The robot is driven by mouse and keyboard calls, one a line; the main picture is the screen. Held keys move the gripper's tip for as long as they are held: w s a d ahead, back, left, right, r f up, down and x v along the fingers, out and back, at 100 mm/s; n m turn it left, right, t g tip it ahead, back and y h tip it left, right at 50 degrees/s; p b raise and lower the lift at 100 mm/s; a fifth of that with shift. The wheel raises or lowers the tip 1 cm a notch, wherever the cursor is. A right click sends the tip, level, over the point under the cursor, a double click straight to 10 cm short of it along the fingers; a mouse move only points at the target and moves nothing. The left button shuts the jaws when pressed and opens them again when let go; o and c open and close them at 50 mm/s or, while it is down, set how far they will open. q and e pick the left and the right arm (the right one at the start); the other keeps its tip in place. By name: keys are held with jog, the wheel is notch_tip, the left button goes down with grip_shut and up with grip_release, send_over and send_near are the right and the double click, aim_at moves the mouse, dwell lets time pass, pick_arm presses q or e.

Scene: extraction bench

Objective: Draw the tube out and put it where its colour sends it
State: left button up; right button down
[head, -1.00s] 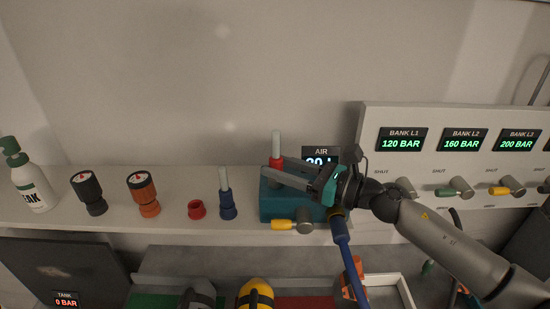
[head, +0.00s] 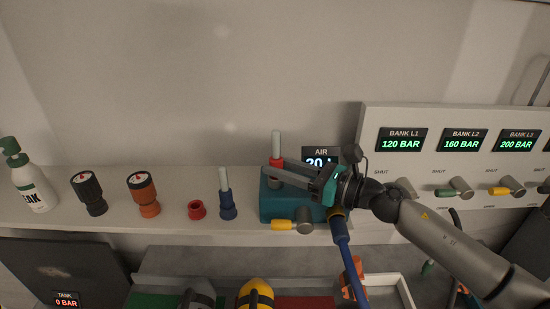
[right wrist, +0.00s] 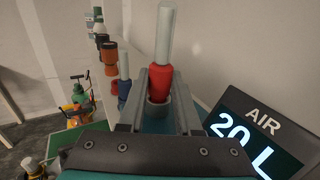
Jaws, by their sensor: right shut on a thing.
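A pale tube with a red collar (head: 276,146) stands upright at the teal block (head: 290,212) on the shelf. In the right wrist view the tube (right wrist: 163,60) rises between my fingers, above a grey ring. My right gripper (head: 275,170) reaches in from the right and is shut on the tube around its red lower part. The fingers hide part of that lower end. A second pale tube stands in a blue holder (head: 228,206) to the left, beside an empty-looking red ring holder (head: 196,209). My left gripper is not in view.
An AIR display (head: 320,160) stands behind my gripper. A yellow-handled valve (head: 285,225) is on the block's front, and a blue hose (head: 345,255) hangs near it. The bank panel (head: 380,115) is at right.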

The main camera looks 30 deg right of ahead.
aim_at(280, 135)
jog(key=shift+r+p, duration=1.55)
jog(key=shift+r, duration=0.45)
jog(key=shift+r+p, duration=0.8)
jog(key=shift+r, duration=0.15)
jog(key=shift+r+p, duration=0.3)
jog(key=shift+r, duration=0.5)
